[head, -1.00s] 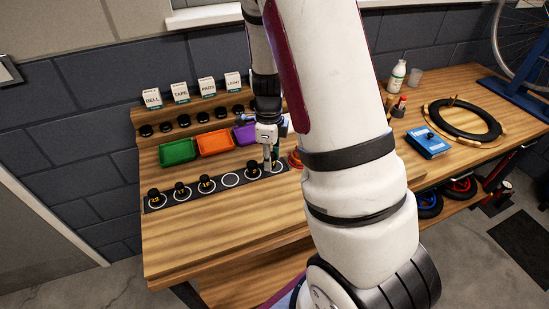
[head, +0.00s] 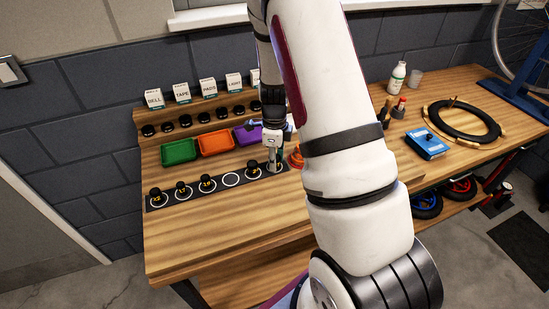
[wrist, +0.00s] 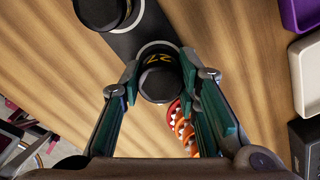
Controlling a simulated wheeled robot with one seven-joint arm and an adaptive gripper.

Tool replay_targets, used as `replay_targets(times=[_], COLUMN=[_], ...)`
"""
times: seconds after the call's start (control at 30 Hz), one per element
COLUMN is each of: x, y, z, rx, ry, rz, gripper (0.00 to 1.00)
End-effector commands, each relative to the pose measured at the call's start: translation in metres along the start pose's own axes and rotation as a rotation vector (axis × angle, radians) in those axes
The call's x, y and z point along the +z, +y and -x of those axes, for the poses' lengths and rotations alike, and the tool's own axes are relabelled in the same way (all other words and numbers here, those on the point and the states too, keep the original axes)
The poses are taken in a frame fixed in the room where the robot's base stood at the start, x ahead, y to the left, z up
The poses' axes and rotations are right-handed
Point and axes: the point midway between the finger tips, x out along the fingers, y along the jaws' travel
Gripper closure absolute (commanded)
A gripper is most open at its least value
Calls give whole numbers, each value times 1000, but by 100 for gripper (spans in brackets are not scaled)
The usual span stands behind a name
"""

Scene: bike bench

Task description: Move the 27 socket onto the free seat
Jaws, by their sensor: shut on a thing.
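The 27 socket (wrist: 160,82) is a black cylinder with a yellow 27 on it. It sits between the fingers of my gripper (wrist: 163,92), which is shut on it. In the head view my gripper (head: 273,166) is at the right end of the dark seat strip (head: 220,185), and its fingers largely hide the socket. A white seat ring shows just beyond the socket in the wrist view; whether the socket is clear of the strip I cannot tell. The free seat (head: 231,180) is an empty white ring, with a black socket (head: 254,171) between it and my gripper.
Several sockets stand on the strip's left part, including one (head: 208,183) beside the free seat. Green (head: 179,151), orange (head: 215,143) and purple (head: 246,134) trays lie behind. An orange-red ringed object (head: 296,158) stands close right of my gripper. The bench front is clear.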

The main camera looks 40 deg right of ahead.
Motion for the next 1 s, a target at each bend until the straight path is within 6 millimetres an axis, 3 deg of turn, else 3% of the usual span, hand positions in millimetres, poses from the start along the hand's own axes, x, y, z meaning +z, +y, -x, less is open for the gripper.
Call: replay_targets(times=[0.03, 0.1, 0.4, 0.57, 1.0], x=[0, 0, 0, 1, 2], y=[0, 0, 0, -1, -1], z=[-1, -1, 0, 11, 94], rx=[0, 0, 0, -3, -3], ry=[0, 0, 0, 0, -2], rz=[0, 0, 0, 0, 2], gripper=[66, 50, 50, 50, 50])
